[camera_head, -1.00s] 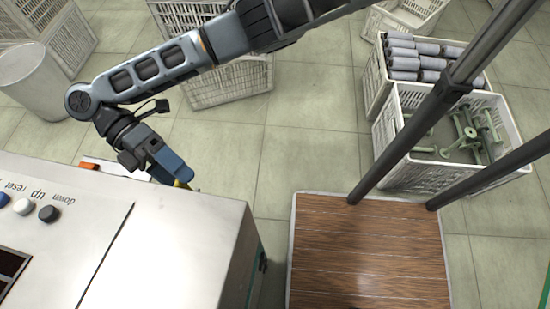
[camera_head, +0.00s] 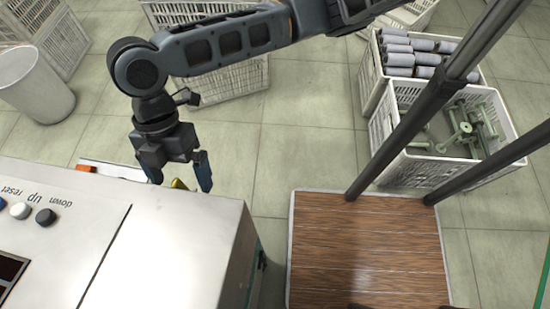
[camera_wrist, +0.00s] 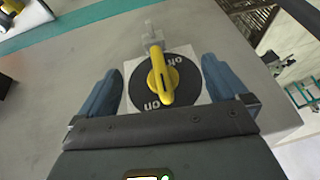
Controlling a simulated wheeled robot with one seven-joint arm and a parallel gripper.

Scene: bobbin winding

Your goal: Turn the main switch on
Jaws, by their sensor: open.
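The main switch (camera_wrist: 149,81) shows in the wrist view as a round black dial on a pale square plate, with a yellow handle (camera_wrist: 160,76) across it. White lettering on the dial reads "on" near the gripper and "off" at the upper right. My gripper (camera_wrist: 158,83) is open, with one blue finger on each side of the dial and the handle between them, apart from both. In the head view my gripper (camera_head: 178,178) hangs behind the machine's far edge. Only a bit of the yellow handle (camera_head: 179,184) shows there; the dial is hidden.
The grey machine top (camera_head: 165,245) with its labelled buttons (camera_head: 20,210) fills the lower left. A wooden platform (camera_head: 365,250) is to the right. Crates with bobbins (camera_head: 408,170) stand at the upper right, and a white bin (camera_head: 35,85) at the left.

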